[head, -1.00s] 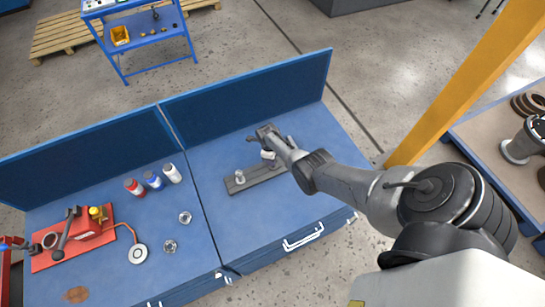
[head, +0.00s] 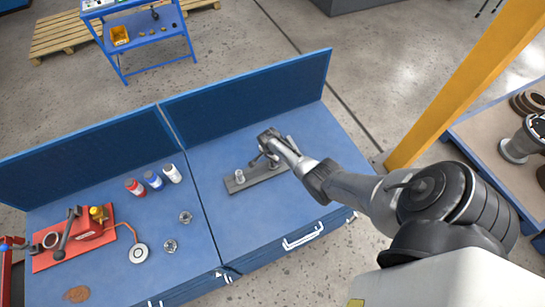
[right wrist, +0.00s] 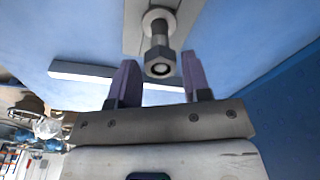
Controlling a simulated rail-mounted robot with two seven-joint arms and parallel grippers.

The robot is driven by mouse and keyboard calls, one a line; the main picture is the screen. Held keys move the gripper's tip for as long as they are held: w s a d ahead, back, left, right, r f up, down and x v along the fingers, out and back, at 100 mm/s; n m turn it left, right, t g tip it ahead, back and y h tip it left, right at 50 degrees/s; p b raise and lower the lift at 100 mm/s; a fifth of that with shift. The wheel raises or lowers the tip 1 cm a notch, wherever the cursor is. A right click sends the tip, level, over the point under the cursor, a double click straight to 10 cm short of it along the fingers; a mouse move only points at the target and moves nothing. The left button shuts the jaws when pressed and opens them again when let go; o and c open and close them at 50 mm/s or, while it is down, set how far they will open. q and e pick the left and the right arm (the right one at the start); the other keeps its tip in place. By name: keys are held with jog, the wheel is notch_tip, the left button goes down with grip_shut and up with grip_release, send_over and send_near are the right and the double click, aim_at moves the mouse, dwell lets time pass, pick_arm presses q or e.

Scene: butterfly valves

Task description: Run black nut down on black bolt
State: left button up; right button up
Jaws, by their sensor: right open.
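In the right wrist view, a dark hex nut (right wrist: 159,65) sits near the free end of a dark bolt (right wrist: 158,33). The bolt stands on a grey bar (head: 237,186), with a pale washer-like ring at its base. My right gripper (right wrist: 157,68) is open, one finger on each side of the nut, with visible gaps and no contact that I can see. In the head view my right gripper (head: 267,148) is over the right part of the bar, and it mostly hides the dark bolt and nut. A silver bolt (head: 240,175) stands at the bar's left end. My left gripper is not in view.
The blue bench (head: 215,240) is clear around the bar, with a raised panel (head: 250,95) behind. A yellow post (head: 470,80) stands at right.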

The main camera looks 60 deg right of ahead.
jog(key=n, duration=0.6)
jog(key=shift+s+t, duration=0.1)
jog(key=shift+t, duration=0.2)
jog(key=n, duration=0.4)
jog(key=shift+n+t, duration=0.3)
jog(key=shift+n, duration=0.1)
jog(key=shift+c, duration=0.2)
